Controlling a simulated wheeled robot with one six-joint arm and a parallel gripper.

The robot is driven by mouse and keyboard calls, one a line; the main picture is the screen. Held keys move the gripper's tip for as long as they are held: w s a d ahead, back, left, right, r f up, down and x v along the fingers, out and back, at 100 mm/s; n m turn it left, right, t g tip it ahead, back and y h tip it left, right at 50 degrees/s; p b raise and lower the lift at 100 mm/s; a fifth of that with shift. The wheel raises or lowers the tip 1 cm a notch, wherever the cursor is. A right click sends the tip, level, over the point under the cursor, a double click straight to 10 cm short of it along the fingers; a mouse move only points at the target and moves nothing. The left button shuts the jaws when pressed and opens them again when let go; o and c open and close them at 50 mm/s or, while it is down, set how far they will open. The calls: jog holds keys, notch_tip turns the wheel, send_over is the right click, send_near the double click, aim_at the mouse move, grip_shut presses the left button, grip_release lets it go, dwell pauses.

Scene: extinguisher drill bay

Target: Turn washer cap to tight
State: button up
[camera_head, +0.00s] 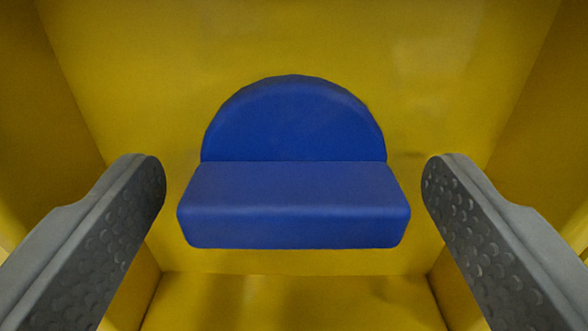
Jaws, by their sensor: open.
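A blue cap (294,200) is in the middle of the camera view. It has a half-round disc behind and a thick, straight bar across its front that lies level. The lower half of the disc is hidden by the bar or absent; I cannot tell which. My gripper (294,190) is open. One grey, dimpled finger shows to the left of the cap and one to the right. Clear gaps show between each finger and the bar, so neither finger appears to touch it.
The cap is set against a yellow back wall (440,70) inside a yellow recess. Yellow side walls rise at the left (60,120) and right (530,120), close to my fingers. A yellow floor (290,305) lies below the cap.

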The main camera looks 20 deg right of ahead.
jog(key=c, duration=1)
jog(key=shift+m, duration=0.4)
jog(key=m, duration=0.3)
jog(key=shift+d+m, duration=0.1)
jog(key=shift+m, duration=0.3)
jog(key=m, duration=0.4)
jog(key=shift+f, duration=0.1)
jog(key=m, duration=0.5)
jog(key=shift+d, duration=0.1)
jog(key=m, duration=0.4)
jog(key=shift+f, duration=0.15)
jog(key=shift+m, duration=0.3)
